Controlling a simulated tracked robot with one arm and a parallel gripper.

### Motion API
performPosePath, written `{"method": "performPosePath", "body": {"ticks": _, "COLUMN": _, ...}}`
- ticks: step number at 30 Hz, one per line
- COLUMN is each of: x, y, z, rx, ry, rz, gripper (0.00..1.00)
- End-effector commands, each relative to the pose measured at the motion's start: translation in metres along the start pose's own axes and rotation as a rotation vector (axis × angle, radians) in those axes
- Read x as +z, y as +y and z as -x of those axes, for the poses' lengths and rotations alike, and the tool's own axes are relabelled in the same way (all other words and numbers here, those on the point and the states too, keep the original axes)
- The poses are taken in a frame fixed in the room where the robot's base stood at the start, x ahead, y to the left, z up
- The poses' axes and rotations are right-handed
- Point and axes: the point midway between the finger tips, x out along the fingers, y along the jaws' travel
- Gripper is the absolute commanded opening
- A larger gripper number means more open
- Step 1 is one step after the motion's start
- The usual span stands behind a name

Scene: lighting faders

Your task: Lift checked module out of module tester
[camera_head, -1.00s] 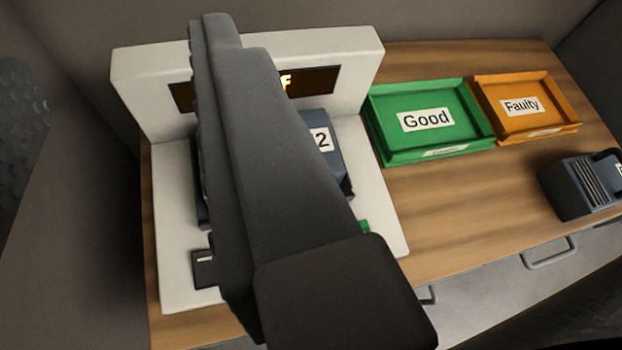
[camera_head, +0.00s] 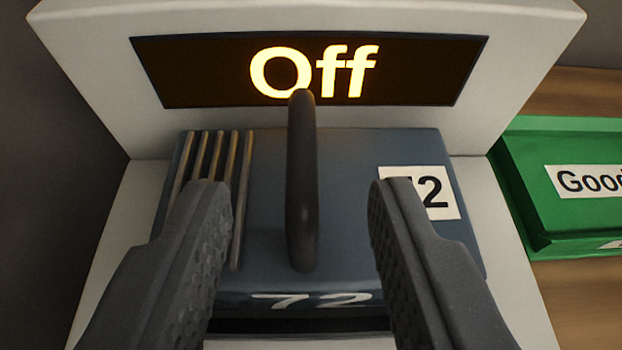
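The module (camera_head: 345,165) is a blue-grey block marked 72. It sits in the white module tester (camera_head: 85,65), whose dark display (camera_head: 210,80) reads "Off" in yellow. A dark upright handle (camera_head: 303,190) stands on the module's top, with slots to its left and a white number label to its right. My gripper (camera_head: 295,195) is open and empty, with one finger on each side of the handle and a gap to both. The fingers hide part of the module's top, the label's left part and the tester's front.
The green tray (camera_head: 530,220) labelled "Good" stands to the right of the tester on the wooden bench (camera_head: 580,95). A grey wall is close on the left.

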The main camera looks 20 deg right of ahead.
Motion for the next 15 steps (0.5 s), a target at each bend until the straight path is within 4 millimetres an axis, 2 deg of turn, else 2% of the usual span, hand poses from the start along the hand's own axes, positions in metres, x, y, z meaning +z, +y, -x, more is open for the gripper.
{"method": "performPosePath", "body": {"ticks": 3, "x": 0.001, "y": 0.000, "z": -0.014, "rx": 0.000, "ry": -0.001, "rz": 0.001, "gripper": 0.37}}
{"method": "performPosePath", "body": {"ticks": 11, "x": 0.002, "y": 0.000, "z": -0.026, "rx": 0.000, "ry": 0.000, "rz": 0.001, "gripper": 0.37}}
{"method": "performPosePath", "body": {"ticks": 15, "x": 0.006, "y": 0.000, "z": -0.040, "rx": 0.000, "ry": -0.001, "rz": 0.001, "gripper": 0.37}}
